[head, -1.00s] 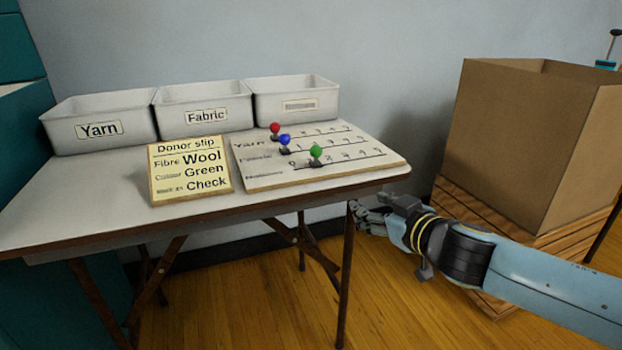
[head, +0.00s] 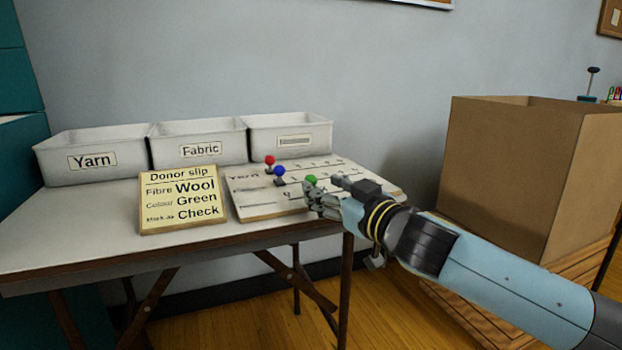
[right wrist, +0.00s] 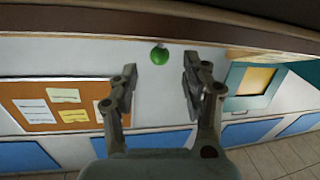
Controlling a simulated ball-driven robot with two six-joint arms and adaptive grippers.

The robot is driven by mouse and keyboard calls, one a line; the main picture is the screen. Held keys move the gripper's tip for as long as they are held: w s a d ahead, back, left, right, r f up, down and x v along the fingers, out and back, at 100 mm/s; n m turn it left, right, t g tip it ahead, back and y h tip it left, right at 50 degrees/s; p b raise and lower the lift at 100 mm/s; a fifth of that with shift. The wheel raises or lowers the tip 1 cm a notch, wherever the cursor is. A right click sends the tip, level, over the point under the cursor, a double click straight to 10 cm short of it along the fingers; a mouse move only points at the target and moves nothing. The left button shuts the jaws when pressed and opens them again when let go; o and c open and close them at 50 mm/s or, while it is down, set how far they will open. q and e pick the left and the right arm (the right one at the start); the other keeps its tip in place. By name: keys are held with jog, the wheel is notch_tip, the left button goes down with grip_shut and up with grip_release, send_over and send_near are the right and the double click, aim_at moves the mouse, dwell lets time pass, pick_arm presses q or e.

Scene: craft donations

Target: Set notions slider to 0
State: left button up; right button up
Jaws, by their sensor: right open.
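The slider board (head: 262,211) lies on the right part of the table, with three knobs on rows. The green knob (head: 311,180) on the lowest row shows just above my right gripper (head: 312,198); that row's label and numbers are mostly hidden or unreadable. The blue knob (head: 279,171) and red knob (head: 270,159) stand on the rows behind. In the right wrist view the green knob (right wrist: 159,55) lies between the open fingers of my right gripper (right wrist: 159,78), apart from both and slightly beyond the tips. My left gripper is not in view.
A donor slip (head: 182,201) stands left of the board. Three white bins, Yarn (head: 60,165), Fabric (head: 175,150) and one with an unreadable label (head: 262,143), line the table's back. A large cardboard box (head: 500,175) stands at the right.

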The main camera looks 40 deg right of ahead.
aim_at(314, 183)
jog(key=w, duration=0.5)
jog(key=shift+w+d+p, duration=0.1)
jog(key=shift+w+p, duration=0.1)
jog(key=shift+p, duration=0.15)
grip_shut()
jog(key=shift+f, duration=0.1)
